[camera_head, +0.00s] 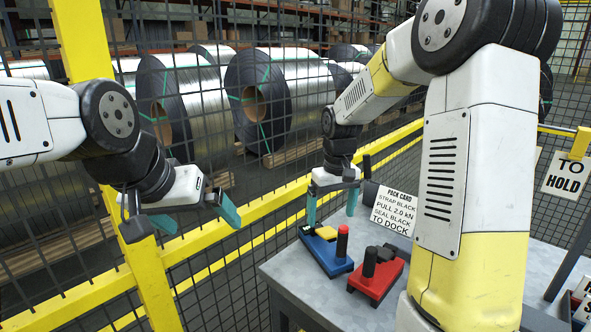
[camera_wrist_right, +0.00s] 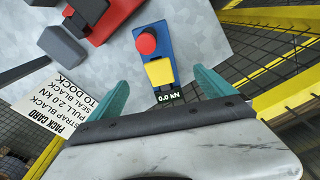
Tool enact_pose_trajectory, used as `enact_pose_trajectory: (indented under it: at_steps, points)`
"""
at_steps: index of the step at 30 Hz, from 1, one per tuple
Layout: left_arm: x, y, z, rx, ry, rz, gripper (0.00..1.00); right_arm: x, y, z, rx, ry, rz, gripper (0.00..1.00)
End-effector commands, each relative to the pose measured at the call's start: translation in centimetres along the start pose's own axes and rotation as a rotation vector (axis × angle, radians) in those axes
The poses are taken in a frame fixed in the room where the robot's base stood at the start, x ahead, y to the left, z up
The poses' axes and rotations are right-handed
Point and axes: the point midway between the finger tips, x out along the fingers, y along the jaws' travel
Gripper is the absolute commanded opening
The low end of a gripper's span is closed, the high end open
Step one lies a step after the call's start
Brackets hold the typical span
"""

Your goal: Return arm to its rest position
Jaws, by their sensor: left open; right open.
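In the right wrist view, the fingers (camera_wrist_right: 160,92) spread to either side of the blue tool's (camera_wrist_right: 143,34) yellow end, where a display reads 0.0 kN. I cannot see contact. My left gripper (camera_head: 197,217) is open and empty, in the air left of the table in front of the fence.
A red tool (camera_head: 379,279) with a dark knob lies right of the blue one. A pack card (camera_head: 397,209) stands behind them on the table (camera_head: 300,283). A yellow-framed mesh fence (camera_head: 255,232) runs close behind my left gripper. Steel coils (camera_head: 260,98) lie beyond it.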

Motion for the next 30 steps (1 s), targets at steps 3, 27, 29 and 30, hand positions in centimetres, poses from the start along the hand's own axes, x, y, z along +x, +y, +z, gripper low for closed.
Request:
enact_pose_trajectory:
  at_steps: [3,27,29,30]
  points:
    - [0.0,0.0,0.0,0.0,0.0,0.0,1.0,-4.2,-0.3,2.6,0.047,0.08,-0.001,0.93]
    - [0.0,0.0,0.0,0.0,0.0,0.0,1.0,-14.2,-5.3,19.2,0.278,0.492,-0.072,0.93]
    - [0.0,0.0,0.0,0.0,0.0,0.0,1.0,-14.2,-5.4,19.4,0.281,0.497,-0.074,0.93]
    - [0.0,0.0,0.0,0.0,0.0,0.0,1.0,-14.2,-5.4,19.5,0.282,0.498,-0.074,0.93]
